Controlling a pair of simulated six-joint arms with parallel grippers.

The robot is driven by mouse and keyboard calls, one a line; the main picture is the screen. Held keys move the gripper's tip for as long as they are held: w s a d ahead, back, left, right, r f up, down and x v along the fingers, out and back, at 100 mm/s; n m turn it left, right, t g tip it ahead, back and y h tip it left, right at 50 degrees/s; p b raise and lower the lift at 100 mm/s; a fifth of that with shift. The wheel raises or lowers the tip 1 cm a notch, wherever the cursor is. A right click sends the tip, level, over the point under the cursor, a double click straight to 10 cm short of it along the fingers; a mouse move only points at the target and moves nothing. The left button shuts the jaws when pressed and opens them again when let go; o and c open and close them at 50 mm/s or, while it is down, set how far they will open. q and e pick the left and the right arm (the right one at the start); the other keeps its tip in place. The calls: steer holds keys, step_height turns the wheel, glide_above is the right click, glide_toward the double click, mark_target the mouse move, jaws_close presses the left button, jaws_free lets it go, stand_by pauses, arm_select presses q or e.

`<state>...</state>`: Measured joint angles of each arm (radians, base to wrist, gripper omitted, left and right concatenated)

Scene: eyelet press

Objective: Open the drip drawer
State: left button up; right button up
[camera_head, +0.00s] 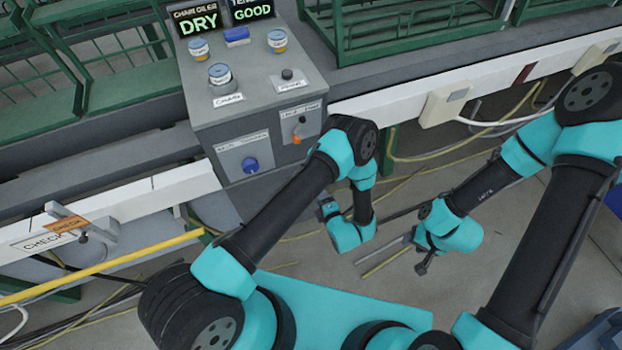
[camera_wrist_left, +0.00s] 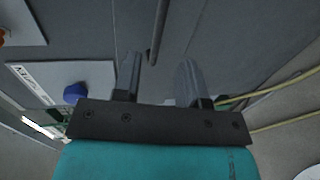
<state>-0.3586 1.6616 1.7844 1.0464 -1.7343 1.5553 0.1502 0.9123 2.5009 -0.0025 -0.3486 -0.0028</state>
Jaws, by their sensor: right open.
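The grey press cabinet (camera_head: 255,95) stands at the top centre of the head view. I cannot make out a label naming the drip drawer. In the left wrist view a dark rod (camera_wrist_left: 158,32), possibly a handle, lies beyond my left gripper (camera_wrist_left: 157,80), against a grey face. The left fingers are apart with nothing seen between them. In the head view my left gripper (camera_head: 328,208) hangs just right of the cabinet's lower front, its fingers mostly hidden. My right gripper (camera_head: 422,242) is open and empty over the floor, further right.
A blue knob (camera_head: 250,164) on a pale plate and an orange knob (camera_head: 297,140) are on the cabinet front; the blue knob also shows in the left wrist view (camera_wrist_left: 75,93). Several jars stand on top. A yellow bar (camera_head: 100,266) crosses at left. Cables lie on the floor.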

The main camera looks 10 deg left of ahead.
arm_select(q)
steer(key=x, duration=1)
steer(key=shift+w+a, duration=0.2)
steer(key=shift+w, duration=0.1)
steer(key=shift+c, duration=0.5)
jaws_close()
